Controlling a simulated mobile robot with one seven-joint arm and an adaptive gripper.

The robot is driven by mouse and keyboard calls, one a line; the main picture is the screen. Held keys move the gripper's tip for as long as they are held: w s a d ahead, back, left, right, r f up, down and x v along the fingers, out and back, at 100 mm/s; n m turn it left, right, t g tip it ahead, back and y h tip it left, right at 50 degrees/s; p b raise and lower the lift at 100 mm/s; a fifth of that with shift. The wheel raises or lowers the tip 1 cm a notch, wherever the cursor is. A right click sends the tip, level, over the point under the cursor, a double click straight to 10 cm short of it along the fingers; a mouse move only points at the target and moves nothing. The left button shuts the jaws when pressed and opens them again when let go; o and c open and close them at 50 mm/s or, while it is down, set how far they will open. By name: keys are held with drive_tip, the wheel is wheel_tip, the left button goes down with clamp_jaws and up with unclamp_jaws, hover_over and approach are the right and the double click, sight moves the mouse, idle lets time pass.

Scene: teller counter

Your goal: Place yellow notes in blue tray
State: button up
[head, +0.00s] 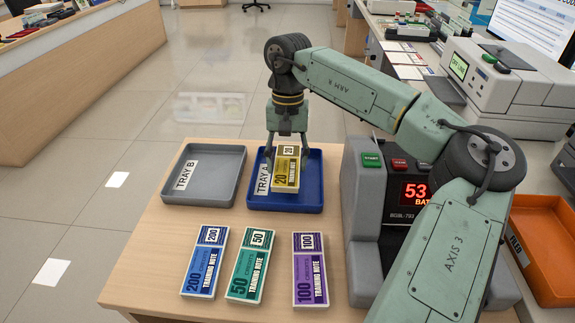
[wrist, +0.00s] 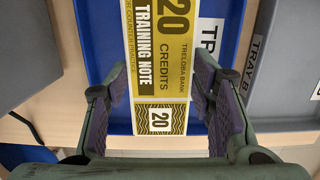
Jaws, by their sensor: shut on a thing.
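The yellow notes (head: 287,176), a bundle marked 20, are in my gripper (head: 287,150), within the outline of the blue tray (head: 313,185), labelled TRAY A. In the wrist view the yellow notes (wrist: 160,75) lie between the two fingers of my gripper (wrist: 162,98), with the blue tray (wrist: 95,40) behind them. My gripper is shut on the notes. I cannot tell whether their underside touches the tray floor or is slightly above it.
An empty grey tray (head: 207,186), TRAY B, stands to the left. Blue (head: 206,262), green (head: 250,265) and purple (head: 310,270) note bundles lie in front. A counting machine (head: 385,190) stands close on the right, with an orange tray (head: 545,255) beyond.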

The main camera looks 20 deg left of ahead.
sight(288, 161)
drive_tip(key=shift+w+a, duration=0.1)
drive_tip(key=shift+w, duration=0.3)
drive_tip(key=shift+f+p, duration=0.5)
drive_tip(key=shift+f, duration=1.3)
drive_tip(key=shift+s+f, duration=0.1)
drive_tip(key=shift+f, duration=0.1)
drive_tip(key=o, duration=1.3)
drive_tip(key=shift+c, duration=0.2)
drive_tip(key=shift+r, duration=0.1)
drive_tip(key=r, duration=0.4)
drive_tip(key=w+r, duration=0.1)
drive_tip(key=r, duration=0.3)
drive_tip(key=r+b, duration=0.1)
drive_tip(key=r, duration=0.3)
drive_tip(key=shift+w+a+r, duration=0.1)
drive_tip(key=shift+w+a, duration=0.05)
drive_tip(key=shift+w, duration=0.05)
